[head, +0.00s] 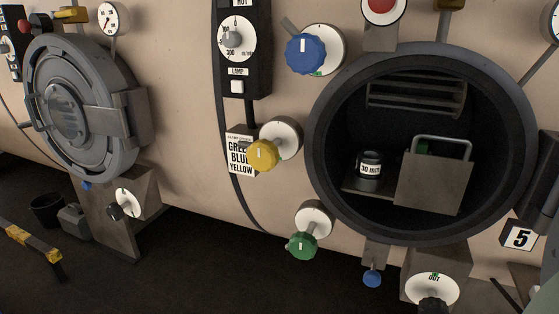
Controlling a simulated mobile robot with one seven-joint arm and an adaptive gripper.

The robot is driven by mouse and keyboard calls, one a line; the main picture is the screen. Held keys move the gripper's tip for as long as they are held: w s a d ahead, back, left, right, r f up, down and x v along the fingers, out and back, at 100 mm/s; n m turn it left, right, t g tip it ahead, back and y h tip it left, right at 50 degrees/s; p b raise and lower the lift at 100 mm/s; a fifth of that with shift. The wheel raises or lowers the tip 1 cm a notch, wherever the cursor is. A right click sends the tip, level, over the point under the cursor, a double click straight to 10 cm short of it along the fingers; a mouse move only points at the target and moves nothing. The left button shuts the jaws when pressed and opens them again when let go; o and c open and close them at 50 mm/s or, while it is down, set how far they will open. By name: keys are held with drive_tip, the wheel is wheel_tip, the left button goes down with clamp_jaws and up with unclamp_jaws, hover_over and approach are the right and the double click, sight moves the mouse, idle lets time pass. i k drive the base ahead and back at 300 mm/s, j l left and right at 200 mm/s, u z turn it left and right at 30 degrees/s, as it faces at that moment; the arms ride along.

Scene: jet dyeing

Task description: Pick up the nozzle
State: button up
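A short dark cylinder with a white "30 mm" label, which looks like the nozzle (369,163), stands upright inside the open round port (317,150) of the machine. It rests on a small grey shelf (368,191) at the left of the opening. To its right is a grey plate with a bent wire handle (433,183), close beside it. My gripper is not in view.
The port's thick dark rim surrounds the opening. Blue (305,54), yellow (263,155) and green (302,246) knobs stick out left of it. A slatted rack (415,97) is inside above. A closed round hatch (84,108) is at far left.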

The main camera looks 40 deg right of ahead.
sight(369, 162)
drive_tip(key=i+j+u, duration=0.1)
drive_tip(key=u, duration=0.35)
drive_tip(key=i+u, duration=0.3)
drive_tip(key=u, duration=0.2)
drive_tip(key=i+l+u, duration=0.1)
drive_tip(key=u, duration=0.35)
drive_tip(key=i+u, duration=0.3)
drive_tip(key=u, duration=0.15)
drive_tip(key=i+u, duration=0.45)
drive_tip(key=i+j+z, duration=0.1)
drive_tip(key=z, duration=1.3)
drive_tip(key=j+z, duration=0.1)
drive_tip(key=z, duration=0.35)
drive_tip(key=j+z, duration=0.1)
drive_tip(key=z, duration=0.8)
drive_tip(key=j+z, duration=0.1)
drive_tip(key=z, duration=0.35)
drive_tip(key=j+z, duration=0.1)
drive_tip(key=z, duration=0.75)
drive_tip(key=i+z, duration=0.35)
drive_tip(key=i, duration=0.5)
